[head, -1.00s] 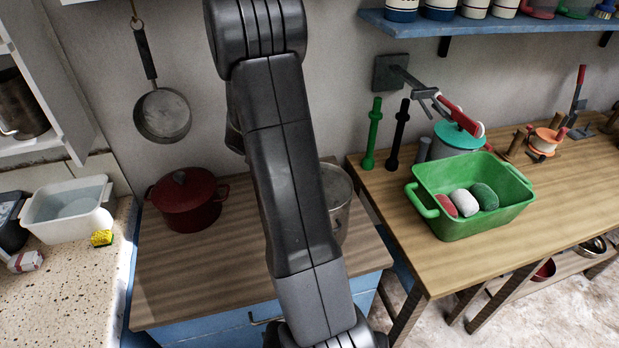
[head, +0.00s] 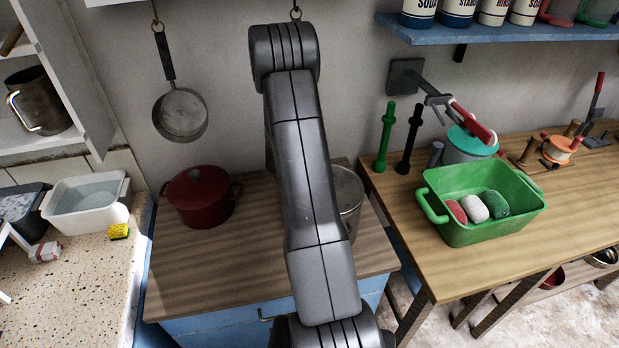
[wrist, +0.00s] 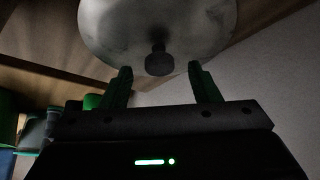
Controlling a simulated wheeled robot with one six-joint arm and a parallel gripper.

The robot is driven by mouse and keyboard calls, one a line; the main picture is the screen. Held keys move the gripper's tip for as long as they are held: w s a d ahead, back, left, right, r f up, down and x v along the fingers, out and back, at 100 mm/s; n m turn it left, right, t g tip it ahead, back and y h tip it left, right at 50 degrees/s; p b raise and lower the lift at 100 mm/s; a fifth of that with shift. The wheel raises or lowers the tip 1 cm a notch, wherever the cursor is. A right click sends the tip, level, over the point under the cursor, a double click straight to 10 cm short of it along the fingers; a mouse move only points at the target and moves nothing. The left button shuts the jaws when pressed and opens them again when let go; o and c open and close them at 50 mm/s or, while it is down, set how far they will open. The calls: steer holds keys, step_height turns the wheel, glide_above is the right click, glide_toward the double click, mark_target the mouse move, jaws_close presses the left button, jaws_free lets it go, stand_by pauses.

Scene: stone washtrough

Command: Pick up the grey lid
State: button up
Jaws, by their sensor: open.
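The grey lid (wrist: 190,22) is a pale, round disc with a dark knob (wrist: 158,62), at the top of the wrist view. My gripper (wrist: 160,69) is open, and its two green fingers stand apart on either side of the knob. Whether they touch it I cannot tell. In the head view a grey metal pot (head: 349,196) stands on the wooden counter, half hidden behind my arm. My arm hides my gripper there, and I cannot clearly make out the lid.
A dark red lidded pot (head: 200,200) stands left of the grey pot on the wooden counter (head: 225,275). A pan (head: 180,115) hangs on the wall behind. A green basin (head: 475,225) with several rolled cloths sits on the right table. A white basin (head: 85,210) is at left.

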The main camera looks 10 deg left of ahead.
steer(key=shift+w+d+f, duration=0.15)
steer(key=shift+w+f, duration=0.15)
steer(key=shift+f, duration=0.25)
jaws_close()
steer(key=shift+r, duration=0.1)
